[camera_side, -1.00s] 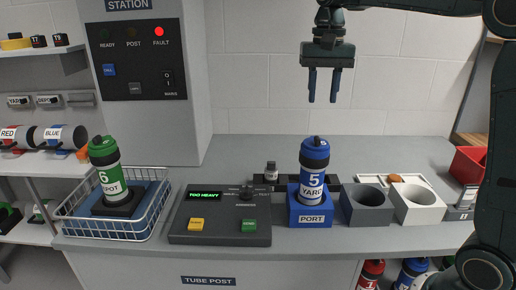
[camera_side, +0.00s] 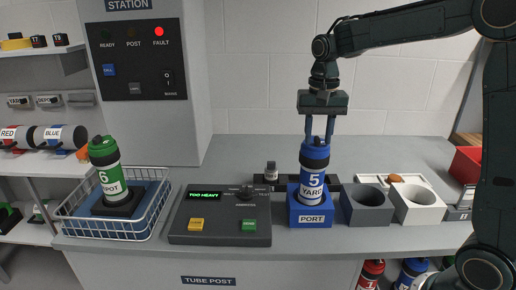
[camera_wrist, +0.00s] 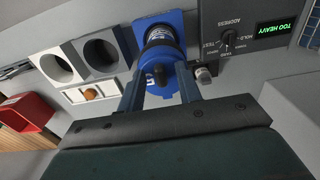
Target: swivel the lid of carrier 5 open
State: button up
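Carrier 5 (camera_side: 312,172) is a blue tube with a white label reading 5 YARD. It stands upright in the blue PORT block (camera_side: 310,214), its blue lid (camera_side: 315,153) on top. My gripper (camera_side: 319,138) points down right above the lid, with its two fingers apart at the lid's top. In the wrist view, the fingers of my gripper (camera_wrist: 160,82) reach toward the blue carrier (camera_wrist: 160,52) from either side. I cannot tell whether they touch the lid.
Left of the port is a control box (camera_side: 221,215) with a TOO HEAVY display. A wire basket (camera_side: 105,229) holds green carrier 6 (camera_side: 106,172). Grey (camera_side: 365,208) and white (camera_side: 418,207) holders stand close on the right. The FAULT lamp (camera_side: 159,31) is red.

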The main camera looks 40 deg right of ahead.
grip_shut()
